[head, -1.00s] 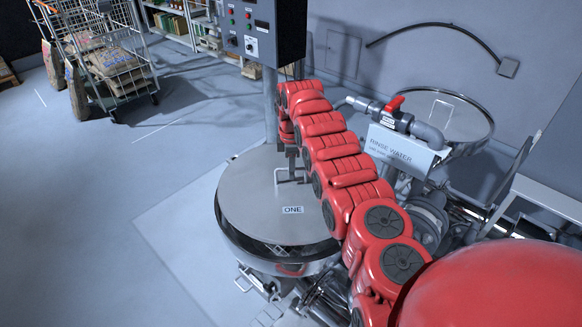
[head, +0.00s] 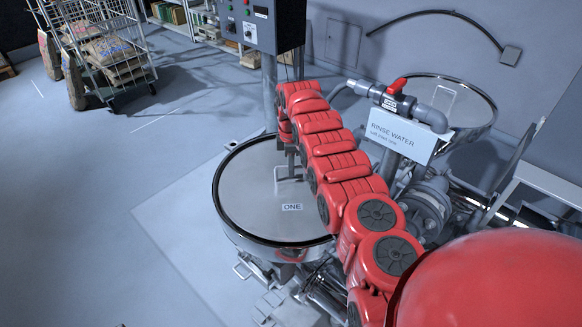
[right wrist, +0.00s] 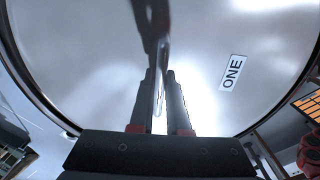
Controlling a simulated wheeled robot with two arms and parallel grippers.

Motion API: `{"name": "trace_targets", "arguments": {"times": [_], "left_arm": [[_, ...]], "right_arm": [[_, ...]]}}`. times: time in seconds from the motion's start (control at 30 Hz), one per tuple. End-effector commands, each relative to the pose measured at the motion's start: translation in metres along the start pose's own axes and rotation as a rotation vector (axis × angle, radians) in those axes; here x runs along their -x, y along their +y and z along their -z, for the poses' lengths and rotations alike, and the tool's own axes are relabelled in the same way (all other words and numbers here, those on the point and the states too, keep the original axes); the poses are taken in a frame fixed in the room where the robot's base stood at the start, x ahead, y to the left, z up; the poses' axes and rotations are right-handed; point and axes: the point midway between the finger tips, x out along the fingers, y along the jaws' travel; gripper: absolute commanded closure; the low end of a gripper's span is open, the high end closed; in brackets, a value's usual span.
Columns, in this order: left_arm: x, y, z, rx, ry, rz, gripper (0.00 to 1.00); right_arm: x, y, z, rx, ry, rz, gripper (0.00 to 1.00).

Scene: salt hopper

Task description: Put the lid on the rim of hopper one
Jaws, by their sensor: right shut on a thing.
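The round steel lid (head: 250,200), labelled ONE, lies level over the mouth of hopper one (head: 262,248). The hopper's dark rim shows around the lid's left and front edges, and the lid looks down at rim height. Whether it fully touches the rim I cannot tell. My right gripper (head: 290,172) is shut on the lid's handle (head: 279,174). In the right wrist view, the fingers (right wrist: 163,95) straddle the handle, with the lid (right wrist: 90,75) filling the view behind. My right arm hides the lid's right edge. My left gripper is not in view.
A rinse water sign (head: 392,135) and pipes with a red valve (head: 397,86) stand right of my arm. Another lidded vessel (head: 462,105) is behind them. A control box (head: 262,22) stands beyond hopper one. A cart with sacks (head: 105,50) is far left; floor between is clear.

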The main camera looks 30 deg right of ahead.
Motion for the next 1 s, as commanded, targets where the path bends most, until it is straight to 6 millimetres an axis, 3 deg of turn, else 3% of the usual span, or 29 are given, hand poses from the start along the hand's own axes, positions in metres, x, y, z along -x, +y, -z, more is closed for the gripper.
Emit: {"name": "trace_targets", "arguments": {"times": [0.23,0.27,0.43,0.77,0.87,1.0], "left_arm": [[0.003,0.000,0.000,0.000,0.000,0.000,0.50],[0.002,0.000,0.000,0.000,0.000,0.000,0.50],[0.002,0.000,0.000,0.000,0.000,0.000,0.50],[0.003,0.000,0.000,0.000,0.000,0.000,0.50],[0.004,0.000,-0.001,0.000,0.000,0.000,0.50],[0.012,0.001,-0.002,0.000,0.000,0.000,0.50]], "right_arm": [[-0.002,0.001,0.000,0.000,0.001,-0.003,1.00],[-0.001,0.001,0.000,0.000,0.001,-0.003,0.82],[-0.001,0.001,0.000,0.000,0.000,-0.002,0.51],[-0.001,0.000,0.000,0.000,0.000,-0.001,0.51],[0.007,0.001,0.000,-0.001,0.001,-0.001,0.51],[0.033,0.001,0.000,0.001,0.000,-0.006,0.51]]}}
